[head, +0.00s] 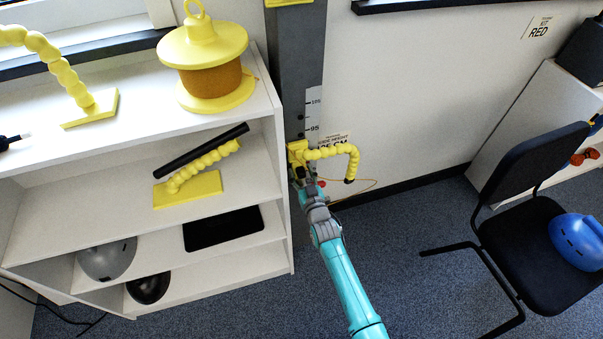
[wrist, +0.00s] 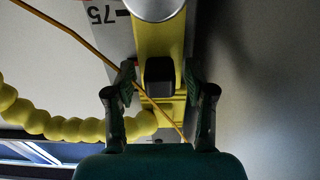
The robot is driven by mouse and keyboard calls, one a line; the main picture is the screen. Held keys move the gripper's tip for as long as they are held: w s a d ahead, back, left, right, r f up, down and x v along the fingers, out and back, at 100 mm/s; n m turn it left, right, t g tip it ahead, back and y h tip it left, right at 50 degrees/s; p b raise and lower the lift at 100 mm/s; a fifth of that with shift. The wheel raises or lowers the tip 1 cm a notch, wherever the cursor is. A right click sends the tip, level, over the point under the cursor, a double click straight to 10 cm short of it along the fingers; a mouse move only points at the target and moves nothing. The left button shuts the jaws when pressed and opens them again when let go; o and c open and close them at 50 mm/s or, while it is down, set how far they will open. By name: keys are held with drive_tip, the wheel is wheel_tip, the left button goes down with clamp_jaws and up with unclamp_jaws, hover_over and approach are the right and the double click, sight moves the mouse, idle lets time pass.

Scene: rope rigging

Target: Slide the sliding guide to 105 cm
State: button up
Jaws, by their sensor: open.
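The yellow sliding guide (head: 297,150) sits on a grey upright rail (head: 297,60), below the 95 mark of the white scale (head: 312,106). A beaded yellow arm curves out from it to the right. In the wrist view the guide's yellow body (wrist: 160,42) is beside an upside-down 75 mark, and a dark block (wrist: 159,76) stands out from it. My gripper (head: 301,177) is just below the guide in the head view. In the wrist view my gripper (wrist: 160,97) is open, one finger on each side of the dark block, with gaps showing.
A thin yellow cord (wrist: 82,38) crosses between the fingers. A white shelf unit (head: 270,160) with a yellow spool (head: 205,65) stands close on the left. A black chair (head: 535,225) with a blue helmet (head: 578,240) is right. Floor between is clear.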

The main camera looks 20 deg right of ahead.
clamp_jaws()
wheel_tip(320, 180, up, 25)
drive_tip(key=shift+r, duration=0.1)
idle(0.4)
unclamp_jaws()
drive_tip(key=shift+s+f, duration=0.1)
drive_tip(key=shift+f, duration=0.1)
drive_tip(key=s, duration=1.1)
drive_tip(key=shift+s, duration=0.4)
